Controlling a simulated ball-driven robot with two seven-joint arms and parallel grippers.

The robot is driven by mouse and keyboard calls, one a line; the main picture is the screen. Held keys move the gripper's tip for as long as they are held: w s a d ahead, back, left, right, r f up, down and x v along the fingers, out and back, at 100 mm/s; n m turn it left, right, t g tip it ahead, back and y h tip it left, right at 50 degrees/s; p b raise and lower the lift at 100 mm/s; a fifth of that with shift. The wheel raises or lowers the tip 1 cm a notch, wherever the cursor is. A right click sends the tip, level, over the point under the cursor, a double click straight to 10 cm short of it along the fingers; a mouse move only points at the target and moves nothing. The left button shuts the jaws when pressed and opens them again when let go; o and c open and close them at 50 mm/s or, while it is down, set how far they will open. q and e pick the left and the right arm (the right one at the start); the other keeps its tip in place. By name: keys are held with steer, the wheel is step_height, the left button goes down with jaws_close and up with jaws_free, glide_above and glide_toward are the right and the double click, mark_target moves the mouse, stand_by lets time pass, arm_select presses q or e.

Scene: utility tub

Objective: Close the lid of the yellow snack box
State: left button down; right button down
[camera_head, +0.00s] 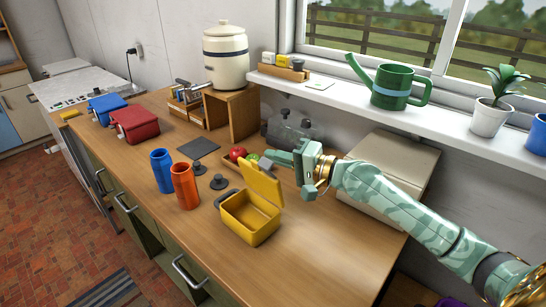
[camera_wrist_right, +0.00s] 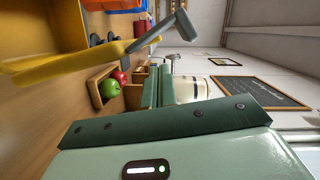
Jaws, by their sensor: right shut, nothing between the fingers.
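The yellow snack box (camera_head: 247,222) stands on the wooden counter, open and empty inside. Its yellow lid (camera_head: 262,184) stands up from the far side, tilted a little back. A dark handle shows at the box's left side. In the right wrist view the box (camera_wrist_right: 50,22) is at the top left, with the lid (camera_wrist_right: 70,64) seen nearly edge-on. My right gripper (camera_head: 274,157) is shut and empty, behind and above the lid, its fingers pointing left. Its fingers (camera_wrist_right: 160,70) also show in the wrist view, apart from the lid there. My left gripper is out of view.
A wooden tray with a red apple (camera_head: 237,153) and a green one (camera_wrist_right: 109,88) lies behind the lid. A beige bin (camera_head: 395,165) is at the right. The counter's front right is clear.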

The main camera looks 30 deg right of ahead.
steer(key=shift+s+a+f, duration=0.1)
steer(key=shift+s+a, duration=0.05)
steer(key=shift+a, duration=0.25)
steer(key=shift+s+a+f, duration=0.1)
steer(key=shift+s+a, duration=0.05)
steer(key=shift+a, duration=0.25)
steer(key=shift+p, duration=0.3)
